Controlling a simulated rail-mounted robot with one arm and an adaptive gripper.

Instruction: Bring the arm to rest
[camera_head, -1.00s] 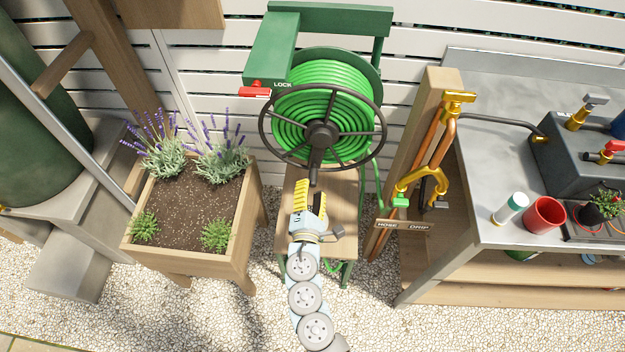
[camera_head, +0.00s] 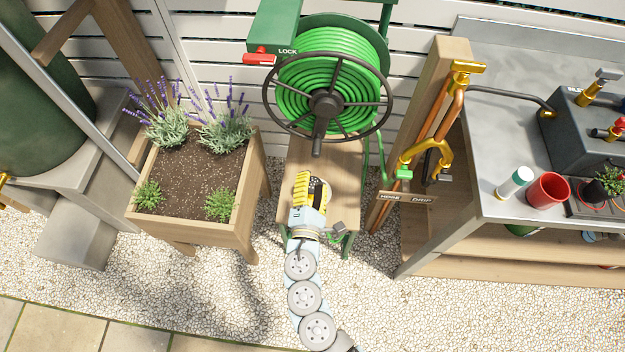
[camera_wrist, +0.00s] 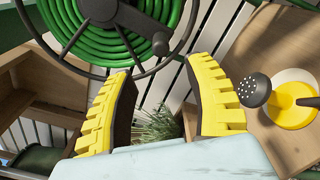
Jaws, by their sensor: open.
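My gripper (camera_head: 311,187) has yellow ribbed fingers. In the head view it is above the small wooden table in front of the hose reel, with my arm running down toward the bottom of the picture. In the wrist view my gripper (camera_wrist: 165,100) shows its two fingers spread well apart, with nothing held between them. The green hose reel (camera_head: 333,85) and its dark handwheel (camera_head: 325,104) stand just beyond the fingers. The handwheel also fills the top of the wrist view (camera_wrist: 103,12). I cannot tell the exact gap between fingers and wheel.
A wooden planter (camera_head: 190,225) with lavender stands left. A post with copper pipes and a yellow valve (camera_head: 432,150) stands right, beside a metal-topped bench (camera_head: 500,120) holding a red cup (camera_head: 548,190). In the wrist view a yellow watering can (camera_wrist: 290,105) sits at right. Gravel (camera_head: 220,290) lies open below.

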